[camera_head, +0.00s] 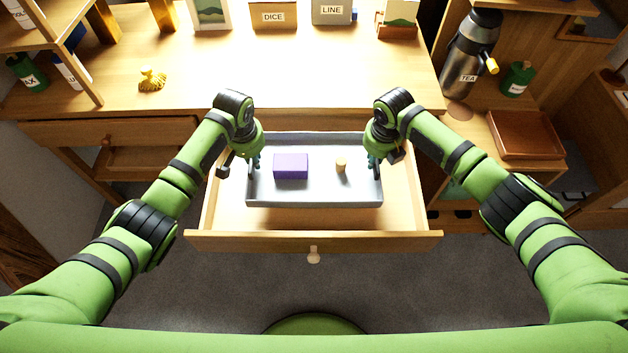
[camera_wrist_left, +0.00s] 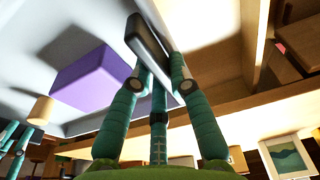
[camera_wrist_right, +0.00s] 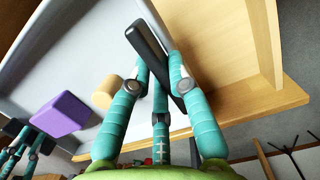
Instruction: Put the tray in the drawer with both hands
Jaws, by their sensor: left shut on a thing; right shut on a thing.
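The grey tray (camera_head: 315,194) is inside the open drawer (camera_head: 400,241), within its walls; whether it touches the drawer floor I cannot tell. A purple block (camera_head: 291,166) and a small tan cylinder (camera_head: 341,165) are in it. My left gripper (camera_head: 255,164) is shut on the tray's left dark handle, which shows in the left wrist view (camera_wrist_left: 149,48). My right gripper (camera_head: 373,163) is shut on the tray's right dark handle, seen in the right wrist view (camera_wrist_right: 152,52).
The drawer's round knob (camera_head: 313,255) faces me. The desk top (camera_head: 270,85) is above and behind the drawer. A closed-looking side drawer (camera_head: 80,135) is at left. A brown tray (camera_head: 525,135) and a tea flask (camera_head: 470,55) stand at right.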

